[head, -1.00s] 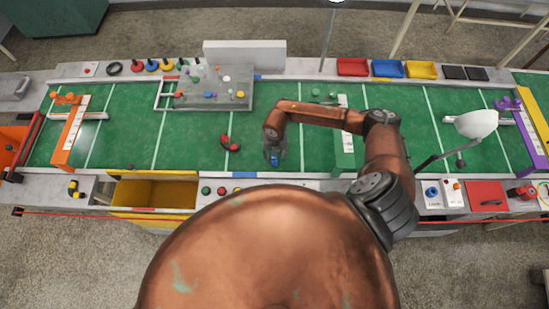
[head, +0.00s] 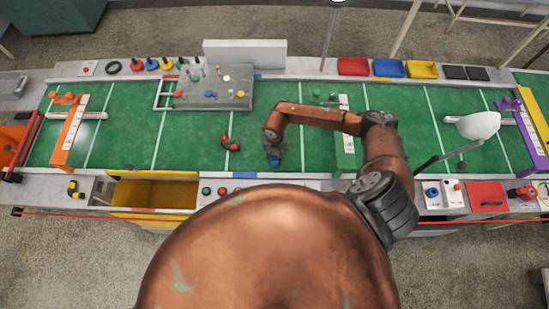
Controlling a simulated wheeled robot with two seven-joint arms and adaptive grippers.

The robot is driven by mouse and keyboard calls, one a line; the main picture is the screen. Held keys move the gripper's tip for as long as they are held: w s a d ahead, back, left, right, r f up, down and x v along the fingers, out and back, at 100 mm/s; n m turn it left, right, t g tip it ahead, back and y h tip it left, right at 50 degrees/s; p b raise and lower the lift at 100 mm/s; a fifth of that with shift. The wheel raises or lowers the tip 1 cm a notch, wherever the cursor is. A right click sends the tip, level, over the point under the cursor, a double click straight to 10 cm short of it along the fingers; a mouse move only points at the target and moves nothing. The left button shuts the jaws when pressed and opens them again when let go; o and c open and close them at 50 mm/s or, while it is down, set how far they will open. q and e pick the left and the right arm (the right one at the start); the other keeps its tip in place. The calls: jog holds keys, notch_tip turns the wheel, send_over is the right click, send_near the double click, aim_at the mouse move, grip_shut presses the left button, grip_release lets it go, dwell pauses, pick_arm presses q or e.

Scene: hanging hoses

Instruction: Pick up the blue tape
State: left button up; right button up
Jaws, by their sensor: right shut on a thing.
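The blue tape (head: 275,162) is a small blue piece low on the green table surface (head: 190,150), near its front edge. My right gripper (head: 275,158) points down and is shut on the blue tape, with its dark fingers hiding part of it. I cannot tell whether the tape touches the table. My left gripper is not in view.
A red and black object (head: 230,143) lies just left of my right gripper. A grey board with small coloured parts (head: 245,103) stands behind it. A yellow bin (head: 155,192) is at the front left. A green block with a white scale (head: 344,150) stands to the right.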

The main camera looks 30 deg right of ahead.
jog(key=shift+r, duration=0.45)
notch_tip(320, 180, up, 2)
jog(key=shift+r+b, duration=0.2)
jog(key=shift+b, duration=0.3)
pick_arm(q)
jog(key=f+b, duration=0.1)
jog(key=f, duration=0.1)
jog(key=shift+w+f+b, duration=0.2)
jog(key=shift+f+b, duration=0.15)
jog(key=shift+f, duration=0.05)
pick_arm(e)
jog(key=s+a+r, duration=0.8)
jog(key=s+r, duration=0.1)
jog(key=s, duration=0.2)
jog(key=shift+s+r, duration=0.25)
jog(key=shift+r, duration=0.15)
jog(key=shift+o, duration=1.3)
grip_shut()
